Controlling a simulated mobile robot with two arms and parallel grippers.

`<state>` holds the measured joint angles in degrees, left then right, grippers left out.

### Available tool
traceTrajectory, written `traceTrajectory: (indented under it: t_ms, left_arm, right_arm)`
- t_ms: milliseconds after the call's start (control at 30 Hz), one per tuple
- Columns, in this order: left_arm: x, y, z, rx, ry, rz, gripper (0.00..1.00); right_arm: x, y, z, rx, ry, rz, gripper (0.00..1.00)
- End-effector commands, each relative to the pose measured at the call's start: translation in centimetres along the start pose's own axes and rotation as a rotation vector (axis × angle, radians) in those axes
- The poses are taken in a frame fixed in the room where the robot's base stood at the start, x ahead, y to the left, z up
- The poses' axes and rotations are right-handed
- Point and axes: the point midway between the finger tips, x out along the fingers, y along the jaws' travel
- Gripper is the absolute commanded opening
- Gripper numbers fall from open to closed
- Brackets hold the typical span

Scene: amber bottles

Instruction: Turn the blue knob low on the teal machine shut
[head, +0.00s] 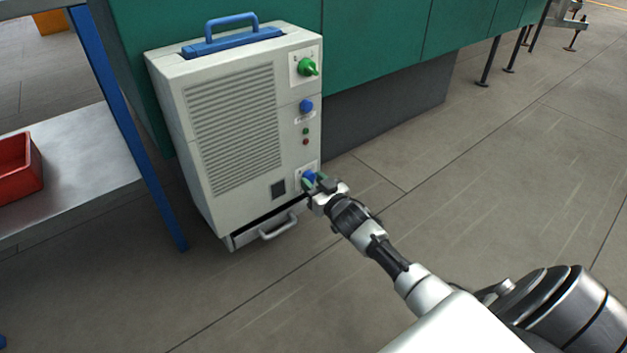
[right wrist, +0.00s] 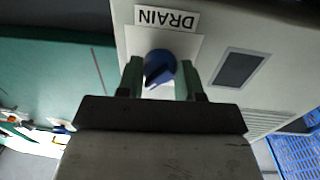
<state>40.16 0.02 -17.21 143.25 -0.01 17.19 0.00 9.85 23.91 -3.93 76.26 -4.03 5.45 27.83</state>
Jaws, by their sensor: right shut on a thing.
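The blue knob (head: 308,175) sits low on the right side of the front of a pale grey unit (head: 205,160), which stands against a teal body (head: 375,40). In the right wrist view the blue knob (right wrist: 160,62) is on a white plate beside an upside-down label (right wrist: 167,18) reading DRAIN. My right gripper (head: 318,184) is at this knob, its green fingers on either side of it and shut on it. The fingers hide part of the knob in the head view. My left gripper is not in view.
A green knob (head: 307,67) and another blue knob (head: 306,106) are higher on the unit. A drawer handle (head: 279,227) juts out below. A metal shelf (head: 85,160) with a red bin (head: 18,165) stands left. The floor to the right is clear.

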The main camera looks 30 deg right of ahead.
Motion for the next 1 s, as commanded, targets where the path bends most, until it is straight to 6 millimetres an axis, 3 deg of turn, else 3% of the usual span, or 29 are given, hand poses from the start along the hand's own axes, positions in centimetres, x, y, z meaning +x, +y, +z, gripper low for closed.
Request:
traceTrajectory:
  t_ms: [400,1000]
  left_arm:
    - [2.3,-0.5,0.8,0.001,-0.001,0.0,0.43]
    - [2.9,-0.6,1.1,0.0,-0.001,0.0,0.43]
  right_arm:
    - [0.0,0.1,-0.1,-0.367,0.023,-0.003,0.12]
    - [0.0,0.2,0.2,-0.937,0.063,-0.008,0.12]
